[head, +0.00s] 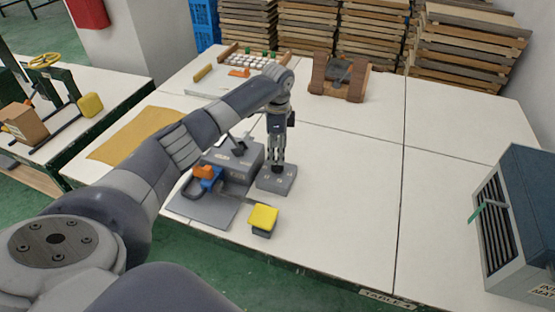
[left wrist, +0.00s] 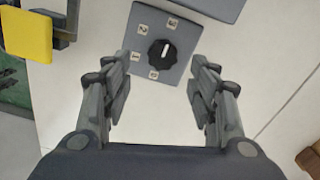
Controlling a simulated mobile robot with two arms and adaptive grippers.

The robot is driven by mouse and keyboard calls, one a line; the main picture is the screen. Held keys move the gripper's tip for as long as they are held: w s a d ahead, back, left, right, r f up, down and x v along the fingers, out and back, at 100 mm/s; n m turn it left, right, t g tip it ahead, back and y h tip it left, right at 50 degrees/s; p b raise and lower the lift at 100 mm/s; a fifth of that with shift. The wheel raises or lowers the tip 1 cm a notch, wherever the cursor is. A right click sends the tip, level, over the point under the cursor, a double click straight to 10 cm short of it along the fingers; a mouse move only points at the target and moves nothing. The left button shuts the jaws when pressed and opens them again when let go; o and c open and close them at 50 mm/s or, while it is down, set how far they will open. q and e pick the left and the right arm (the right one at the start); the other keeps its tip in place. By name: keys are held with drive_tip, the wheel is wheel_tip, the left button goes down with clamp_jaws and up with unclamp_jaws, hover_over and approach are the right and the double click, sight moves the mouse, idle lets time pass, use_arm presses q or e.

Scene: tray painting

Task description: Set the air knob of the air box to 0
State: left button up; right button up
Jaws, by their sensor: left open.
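The air box (head: 284,187) is a small grey box on the white table, below my left gripper (head: 277,165) in the head view. In the left wrist view its grey top (left wrist: 182,77) carries a round black air knob (left wrist: 162,53) and small labels 0, 1, 2 and 3. The knob's white mark lies on its upper part, on the side of the 3. My left gripper (left wrist: 159,92) is open, its fingers apart on either side of the box's lower end, with nothing between them touching the knob. The right gripper is not in view.
A larger grey machine (head: 240,165) stands left of the air box. A yellow-topped block (head: 263,218) sits in front of it. A vented box (head: 515,225) stands at the far right. The table (head: 350,210) between is clear.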

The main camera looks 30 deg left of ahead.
sight(277, 167)
use_arm(q)
wheel_tip(277, 167, down, 5)
drive_tip(key=shift+w+a+r, duration=0.1)
drive_tip(key=shift+w, duration=0.05)
drive_tip(key=shift+f, duration=0.7)
drive_tip(key=shift+c, duration=0.9)
drive_tip(key=c, duration=0.9)
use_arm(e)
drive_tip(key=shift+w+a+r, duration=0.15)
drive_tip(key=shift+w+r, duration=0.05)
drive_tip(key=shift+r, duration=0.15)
